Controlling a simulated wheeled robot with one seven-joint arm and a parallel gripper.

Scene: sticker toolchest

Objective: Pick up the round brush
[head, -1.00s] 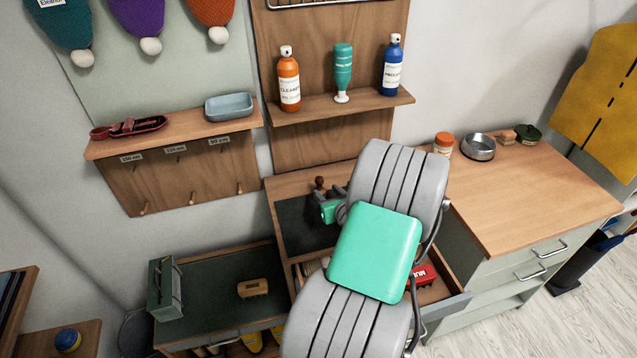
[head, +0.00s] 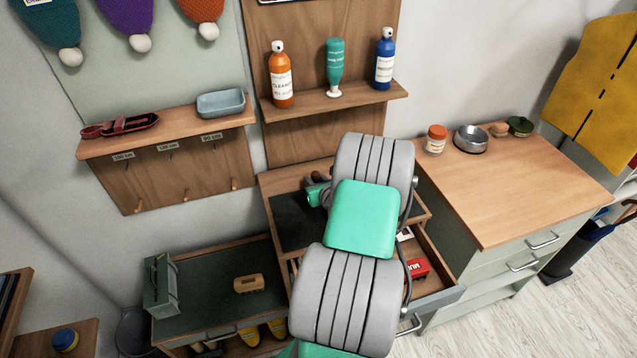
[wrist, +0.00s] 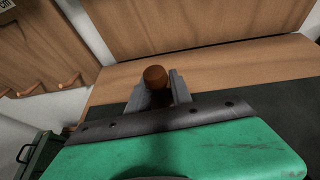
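A brown round knob (wrist: 155,76) shows at the far end of my gripper (wrist: 158,99) in the wrist view. It looks like the round brush's handle, but bristles are not visible. Grey fingers stand on both sides of a dark gap just below the knob. Whether they press on it is not clear. In the head view my gripper (head: 318,193) is low over the dark-topped chest, largely hidden by my arm. A small dark brown part (head: 318,178) shows beside it.
An open drawer holds a red box (head: 416,270). A rectangular wooden brush (head: 249,284) lies on the lower dark bench near a green metal box (head: 161,285). A shelf with several bottles stands behind. The right counter (head: 500,190) is mostly clear, with a metal bowl (head: 471,138) at its back.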

